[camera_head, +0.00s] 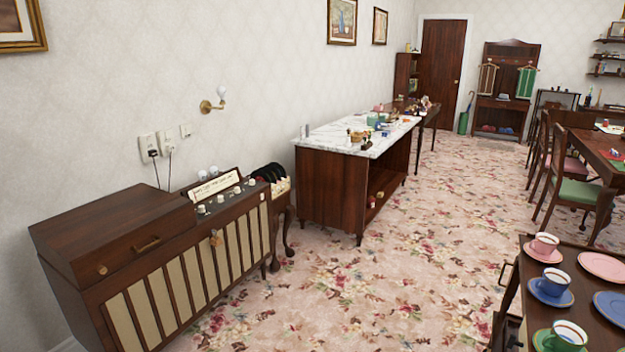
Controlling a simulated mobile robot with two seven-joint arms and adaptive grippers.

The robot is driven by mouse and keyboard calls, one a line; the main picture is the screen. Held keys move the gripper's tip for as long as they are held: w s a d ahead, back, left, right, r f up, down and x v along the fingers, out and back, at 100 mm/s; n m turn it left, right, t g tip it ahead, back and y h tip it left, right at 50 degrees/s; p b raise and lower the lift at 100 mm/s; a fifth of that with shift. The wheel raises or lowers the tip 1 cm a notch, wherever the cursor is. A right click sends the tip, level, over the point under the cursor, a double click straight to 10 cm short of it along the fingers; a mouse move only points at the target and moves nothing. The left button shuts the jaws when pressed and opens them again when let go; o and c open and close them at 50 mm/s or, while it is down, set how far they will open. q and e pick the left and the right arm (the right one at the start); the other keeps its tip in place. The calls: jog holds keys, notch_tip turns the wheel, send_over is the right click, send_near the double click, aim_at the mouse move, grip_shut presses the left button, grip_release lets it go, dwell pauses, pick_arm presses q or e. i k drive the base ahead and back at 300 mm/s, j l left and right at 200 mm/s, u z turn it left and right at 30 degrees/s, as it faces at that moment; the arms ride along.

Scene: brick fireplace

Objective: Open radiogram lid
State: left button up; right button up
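The radiogram (165,270) is a long dark wood cabinet with cream slatted front panels, standing against the wall at the lower left. Its lid (118,228) lies flat and shut over the left part. A control panel (222,196) with white knobs and a pale dial is on the right part. Neither of my grippers shows in the head view.
A marble-topped cabinet (334,192) stands beyond the radiogram. A dark trolley (566,261) with cups and saucers is at the lower right. The floral carpet (350,290) between them is clear. Dining chairs (579,190) stand at the right.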

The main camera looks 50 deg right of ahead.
aim_at(112, 230)
jog(key=i+l+z, duration=0.7)
jog(key=i+l, duration=0.25)
jog(key=i+l+z, duration=0.35)
jog(key=i, duration=0.2)
jog(key=i+l, duration=0.1)
jog(key=i, duration=0.25)
jog(key=i+l, duration=0.1)
jog(key=i, duration=0.25)
jog(key=u, duration=1.6)
